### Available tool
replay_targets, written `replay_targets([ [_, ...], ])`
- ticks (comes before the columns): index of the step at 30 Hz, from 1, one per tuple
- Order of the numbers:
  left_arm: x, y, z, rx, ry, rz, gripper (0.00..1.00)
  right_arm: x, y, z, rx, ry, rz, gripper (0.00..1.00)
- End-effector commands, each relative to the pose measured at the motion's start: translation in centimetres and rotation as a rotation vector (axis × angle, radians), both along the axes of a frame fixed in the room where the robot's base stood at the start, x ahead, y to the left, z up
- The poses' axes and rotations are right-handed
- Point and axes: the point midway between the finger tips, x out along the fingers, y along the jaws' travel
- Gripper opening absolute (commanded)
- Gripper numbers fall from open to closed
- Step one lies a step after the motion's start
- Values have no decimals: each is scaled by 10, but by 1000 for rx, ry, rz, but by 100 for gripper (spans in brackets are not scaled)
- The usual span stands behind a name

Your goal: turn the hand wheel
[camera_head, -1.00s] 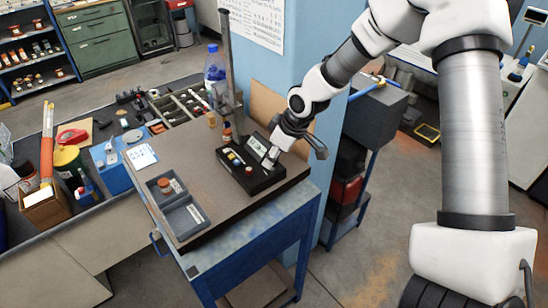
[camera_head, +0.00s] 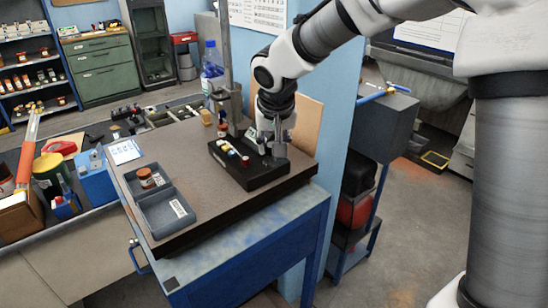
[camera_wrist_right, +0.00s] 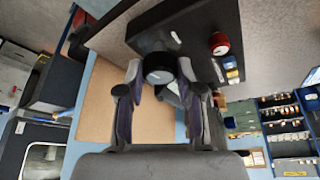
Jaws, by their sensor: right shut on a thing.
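A black control box (camera_head: 255,181) with several small coloured buttons sits on the brown bench top. My right gripper (camera_head: 276,146) points down over the right part of this box. In the right wrist view a dark round hand wheel (camera_wrist_right: 159,66) sits on the black box between the two fingers of my right gripper (camera_wrist_right: 159,80). The fingers are closed on its sides. The gripper hides the hand wheel in the head view. My left gripper is in neither view.
A red round button (camera_wrist_right: 219,42) is on the same box, beside the fingers. A grey two-part tray (camera_head: 163,211) lies at the bench's front left. A metal post (camera_head: 225,60) and a blue-capped bottle (camera_head: 211,62) stand behind. A blue pillar (camera_head: 345,140) rises close to the right.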

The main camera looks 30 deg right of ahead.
Motion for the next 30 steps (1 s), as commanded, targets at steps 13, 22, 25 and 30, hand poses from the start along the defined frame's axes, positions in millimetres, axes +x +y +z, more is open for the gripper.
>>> replay_targets([
  [13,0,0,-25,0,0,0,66,0,2,-4,0,9,-314,1],
  [22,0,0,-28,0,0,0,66,0,3,-3,2,9,-387,1],
  [25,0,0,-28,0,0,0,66,0,3,-3,3,9,-392,1],
  [30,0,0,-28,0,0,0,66,0,3,-3,3,9,-392,1],
])
